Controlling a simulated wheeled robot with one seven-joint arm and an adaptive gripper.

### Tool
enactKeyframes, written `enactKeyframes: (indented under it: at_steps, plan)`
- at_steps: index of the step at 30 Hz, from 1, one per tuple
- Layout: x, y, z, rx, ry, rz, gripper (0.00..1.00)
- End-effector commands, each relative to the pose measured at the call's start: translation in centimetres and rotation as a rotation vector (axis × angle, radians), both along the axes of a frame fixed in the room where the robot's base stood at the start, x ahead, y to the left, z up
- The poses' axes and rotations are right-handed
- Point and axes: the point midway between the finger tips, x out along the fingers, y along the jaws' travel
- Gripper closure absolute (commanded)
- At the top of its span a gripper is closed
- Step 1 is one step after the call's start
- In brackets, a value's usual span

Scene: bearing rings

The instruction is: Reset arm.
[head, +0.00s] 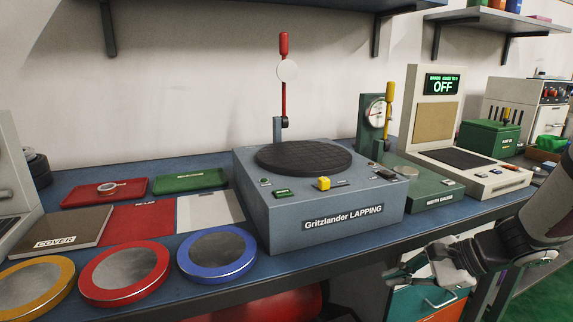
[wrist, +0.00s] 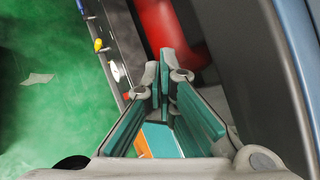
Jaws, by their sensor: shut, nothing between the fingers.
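My gripper (head: 393,276) is at the lower right in the head view, in front of the bench's front edge and below its top. In the wrist view my gripper (wrist: 165,75) has its teal-padded fingers brought together at the tips, with nothing between them. My arm comes in from the right edge of the head view. A small metal ring (head: 107,187) lies in the red tray (head: 78,196) at the back left of the bench, well away from my gripper.
The grey lapping machine (head: 330,218) with its dark round plate stands mid-bench. A green gauge (head: 425,190) and a tester reading OFF (head: 436,117) stand to its right. Yellow, red and blue-rimmed discs (head: 216,252) lie front left. Drawers (head: 425,297) stand under the bench near my gripper.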

Motion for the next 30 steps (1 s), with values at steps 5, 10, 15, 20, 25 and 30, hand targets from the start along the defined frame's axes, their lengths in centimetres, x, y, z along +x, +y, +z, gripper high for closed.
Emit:
enactKeyframes:
  at_steps: [5, 10, 15, 20, 25, 30]
  plan:
    - [-4.6, 4.8, 4.4, -0.114, -0.059, 0.262, 1.00]
    - [-10.5, 8.1, 7.4, -0.243, -0.103, 0.518, 1.00]
    - [-16.8, 9.6, 9.3, -0.390, -0.134, 0.761, 1.00]
    - [-22.6, 9.4, 10.3, -0.543, -0.155, 0.965, 1.00]
    - [-27.3, 7.9, 10.7, -0.696, -0.165, 1.124, 1.00]
    - [-30.2, 6.2, 10.8, -0.815, -0.169, 1.223, 1.00]
